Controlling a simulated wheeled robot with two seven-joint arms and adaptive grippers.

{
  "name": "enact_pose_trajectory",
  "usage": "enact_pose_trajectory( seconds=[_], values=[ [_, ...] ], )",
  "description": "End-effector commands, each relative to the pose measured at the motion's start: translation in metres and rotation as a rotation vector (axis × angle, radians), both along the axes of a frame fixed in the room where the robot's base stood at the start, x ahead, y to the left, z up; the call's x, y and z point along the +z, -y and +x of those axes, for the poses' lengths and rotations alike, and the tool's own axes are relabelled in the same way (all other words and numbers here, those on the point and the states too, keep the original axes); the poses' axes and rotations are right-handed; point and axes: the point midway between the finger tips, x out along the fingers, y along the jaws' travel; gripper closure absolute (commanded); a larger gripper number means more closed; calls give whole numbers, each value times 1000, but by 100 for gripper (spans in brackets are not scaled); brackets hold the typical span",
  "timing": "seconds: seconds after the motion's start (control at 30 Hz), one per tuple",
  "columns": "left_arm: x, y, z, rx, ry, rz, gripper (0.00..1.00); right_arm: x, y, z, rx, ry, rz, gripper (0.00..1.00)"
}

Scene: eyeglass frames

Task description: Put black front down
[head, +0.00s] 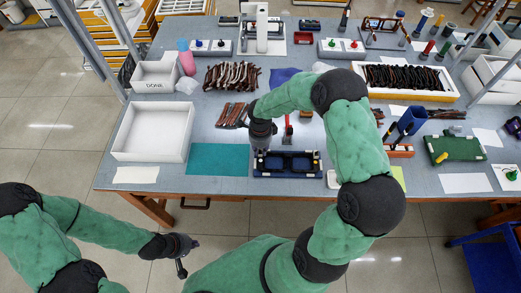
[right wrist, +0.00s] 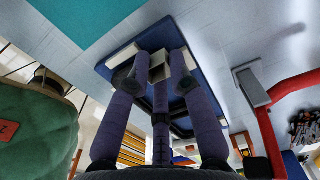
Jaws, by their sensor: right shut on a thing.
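The black front (head: 300,164) lies at the blue fixture (head: 287,176) near the table's front edge. My right gripper (head: 261,152) is down at the fixture's left end and appears shut on the black front. In the right wrist view its fingers (right wrist: 157,80) reach the fixture (right wrist: 112,62), close to pale blocks on it. The fingers hide much of the front there, so the exact grip point is unclear. My left gripper (head: 182,256) hangs low in front of the table, away from the fixture; its opening is hard to tell.
A teal mat (head: 218,160) and a white open box (head: 153,133) lie left of the fixture. A red-handled tool (head: 288,135) stands behind it. A green tray (head: 455,149) is at right. My right arm covers the table's middle.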

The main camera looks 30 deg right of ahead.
Motion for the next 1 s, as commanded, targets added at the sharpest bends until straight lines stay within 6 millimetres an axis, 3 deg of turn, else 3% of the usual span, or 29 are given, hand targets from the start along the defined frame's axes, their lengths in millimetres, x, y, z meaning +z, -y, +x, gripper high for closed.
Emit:
enact_pose_trajectory(
  seconds=[0.37, 0.4, 0.47, 0.87, 1.0],
  values=[
    [-4, 0, 0, 0, 0, 0, 100, -5, 0, 0, -1, 2, 0, 100],
    [-3, 0, 0, 0, 0, 0, 100, -4, 0, 0, -1, 1, 0, 67],
    [-2, 0, 0, 0, 0, 0, 100, -4, 0, 0, -1, 1, 0, 55],
    [1, 0, 0, 0, 0, 0, 100, -1, 0, 0, -1, 1, 0, 55],
    [4, 0, 0, 0, 0, 0, 100, 17, 1, 2, -3, 6, -1, 55]
  ],
)
